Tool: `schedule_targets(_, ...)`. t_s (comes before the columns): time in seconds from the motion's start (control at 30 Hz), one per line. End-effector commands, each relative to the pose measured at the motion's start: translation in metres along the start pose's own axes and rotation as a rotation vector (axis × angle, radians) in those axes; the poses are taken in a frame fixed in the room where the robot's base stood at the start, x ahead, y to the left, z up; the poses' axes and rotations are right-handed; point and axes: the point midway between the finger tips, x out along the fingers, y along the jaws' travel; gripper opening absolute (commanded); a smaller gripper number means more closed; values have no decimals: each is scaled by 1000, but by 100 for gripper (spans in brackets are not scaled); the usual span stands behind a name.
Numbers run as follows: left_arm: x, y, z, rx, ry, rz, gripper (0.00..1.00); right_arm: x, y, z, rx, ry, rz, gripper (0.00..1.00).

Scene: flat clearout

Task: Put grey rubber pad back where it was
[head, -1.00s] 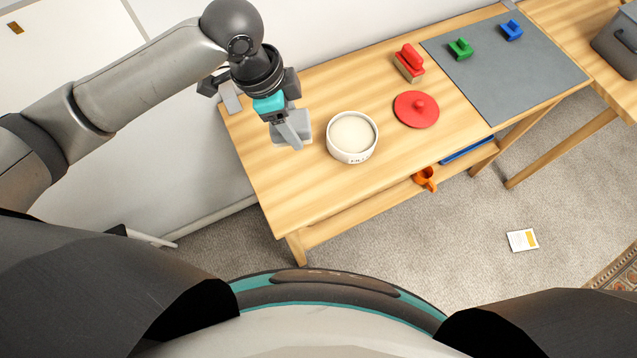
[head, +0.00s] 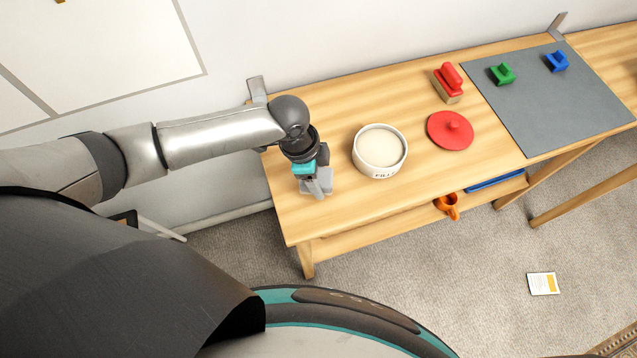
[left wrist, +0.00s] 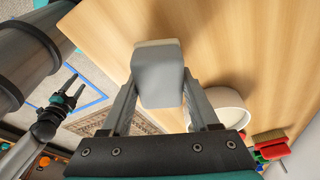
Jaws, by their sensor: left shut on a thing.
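The grey rubber pad (head: 321,181) is a small, rounded grey block at the left end of the wooden table (head: 340,215). My left gripper (head: 317,190) is shut on it. In the left wrist view the pad (left wrist: 160,75) sits between the two fingers, with table wood behind it. I cannot tell whether the pad touches the tabletop. My right gripper (left wrist: 70,88) seems to show small and dark at the left of the left wrist view; its fingers are too small to read.
A white bowl (head: 380,150) of pale contents stands just right of the pad. Further right are a red lid (head: 450,131), a red-handled brush (head: 449,83) and a grey mat (head: 540,100) with green (head: 502,74) and blue (head: 557,62) blocks. An orange mug (head: 447,205) is below.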

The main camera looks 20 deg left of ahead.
Motion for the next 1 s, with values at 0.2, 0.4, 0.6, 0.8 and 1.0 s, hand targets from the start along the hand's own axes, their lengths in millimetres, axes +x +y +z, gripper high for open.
schedule_targets(0.2,29,0,7,-1,0,0,0,9,0,0,0,1,0,58)
schedule_targets(0.4,30,0,6,0,0,0,0,8,0,0,0,1,0,58)
schedule_targets(0.6,32,0,7,-1,0,0,64,10,0,0,0,1,0,58)
schedule_targets(0.8,32,0,7,-1,0,1,86,9,0,0,0,1,0,58)
schedule_targets(1.0,31,0,7,-1,0,0,92,9,0,0,0,1,0,58)
